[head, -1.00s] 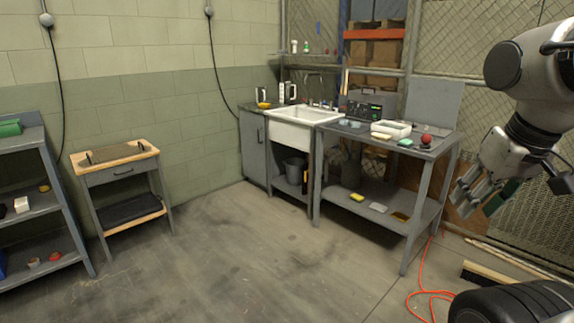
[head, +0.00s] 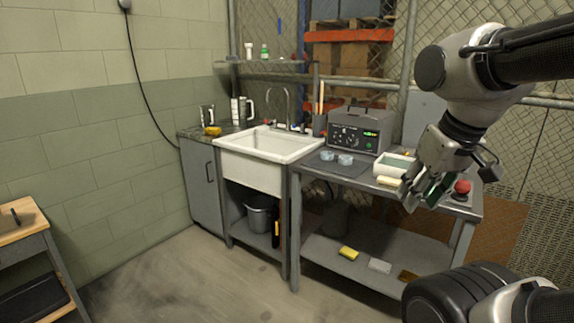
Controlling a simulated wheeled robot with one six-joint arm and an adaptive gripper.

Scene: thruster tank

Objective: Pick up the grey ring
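Two small pale blue-grey round pieces, one on the left (head: 327,155) and one on the right (head: 345,159), sit side by side on a dark mat (head: 345,170) on the grey workbench. They look ring-like, but they are too small to tell whether either is the grey ring. My gripper (head: 424,196) is to their right, in front of the bench's right part. Its fingers look spread apart, with nothing clearly held. It partly hides the white tray and the things behind it.
A grey device with a lit panel (head: 356,138) stands behind the mat. A white tray (head: 387,167) and a red button (head: 462,188) are near my gripper. The white sink (head: 265,165) adjoins the bench on the left. The floor in front is clear.

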